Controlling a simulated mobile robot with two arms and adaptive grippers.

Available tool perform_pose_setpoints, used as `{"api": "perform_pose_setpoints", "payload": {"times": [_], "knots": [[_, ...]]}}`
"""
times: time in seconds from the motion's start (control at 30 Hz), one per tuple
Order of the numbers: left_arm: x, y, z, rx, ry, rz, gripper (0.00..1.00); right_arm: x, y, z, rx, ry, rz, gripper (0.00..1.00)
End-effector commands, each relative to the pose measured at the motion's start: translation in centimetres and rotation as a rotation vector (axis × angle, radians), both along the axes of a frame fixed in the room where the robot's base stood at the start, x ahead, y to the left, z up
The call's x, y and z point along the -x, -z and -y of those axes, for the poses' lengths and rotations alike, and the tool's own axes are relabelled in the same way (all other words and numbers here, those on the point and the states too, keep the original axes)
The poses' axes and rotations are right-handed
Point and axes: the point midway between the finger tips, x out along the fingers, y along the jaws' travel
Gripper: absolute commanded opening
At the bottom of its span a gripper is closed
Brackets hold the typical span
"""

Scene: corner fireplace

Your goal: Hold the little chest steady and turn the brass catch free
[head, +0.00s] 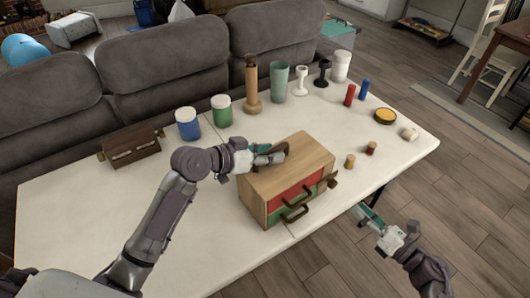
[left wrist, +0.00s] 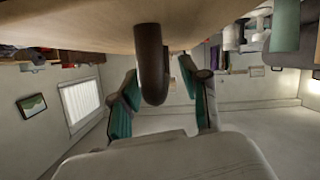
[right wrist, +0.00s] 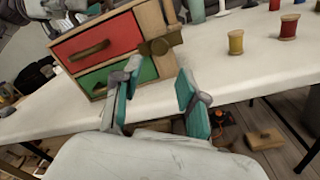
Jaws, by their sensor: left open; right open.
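The little chest (head: 262,186) is a light wooden box on the white table, with a red drawer (right wrist: 98,45) above a green drawer (right wrist: 92,82), each with a dark handle. The brass catch (right wrist: 160,44) sticks out from its right side; it also shows in the head view (head: 331,180). My left gripper (head: 272,154) is at the chest's top, its open fingers on either side of the dark top handle (left wrist: 152,65), not closed on it. My right gripper (right wrist: 158,82) is open and empty, off the table's front edge, below and in front of the catch.
On the white table (head: 75,210), yellow (head: 350,161) and red (head: 371,148) spools stand right of the chest. Blue (head: 188,124) and green (head: 222,110) jars stand behind it. A brown box (head: 131,149) lies at left. A grey sofa (head: 160,60) borders the back.

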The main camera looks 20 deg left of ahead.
Motion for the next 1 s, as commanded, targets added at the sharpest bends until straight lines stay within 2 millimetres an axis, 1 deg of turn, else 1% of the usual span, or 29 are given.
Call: {"api": "perform_pose_setpoints", "payload": {"times": [0.07,0.1,0.17,0.3,0.37,0.6,0.63,0.7,0.87,1.0], "knots": [[0.0,0.0,0.0,0.000,0.000,0.000,0.46,0.0,0.0,0.0,0.000,0.000,0.000,0.42],[0.0,0.0,0.0,0.000,0.000,0.000,0.42,0.0,0.0,0.0,0.000,0.000,0.000,0.42],[0.0,0.0,0.0,0.000,0.000,0.000,0.32,0.0,0.0,0.0,0.000,0.000,0.000,0.42],[0.0,0.0,0.0,0.000,0.000,0.000,0.09,0.0,0.0,0.0,0.000,0.000,0.000,0.42],[0.0,0.0,0.0,0.000,0.000,0.000,0.00,0.0,0.0,0.0,0.000,0.000,0.000,0.42],[0.0,0.0,-0.1,0.000,-0.001,0.000,0.00,0.0,0.0,0.0,0.000,0.000,0.000,0.42],[0.0,0.0,-0.1,0.000,-0.001,0.000,0.00,0.0,0.0,0.0,0.000,0.000,0.000,0.43],[0.0,0.0,-0.1,0.000,-0.001,0.000,0.00,0.0,0.0,0.0,0.000,0.000,0.000,0.55],[0.0,0.0,-0.1,-0.001,-0.001,-0.001,0.00,0.0,-0.1,-0.1,0.010,-0.005,0.004,0.55],[0.0,0.0,-0.1,-0.001,-0.001,-0.001,0.00,0.2,-1.0,-0.4,0.104,-0.048,0.038,0.55]]}}
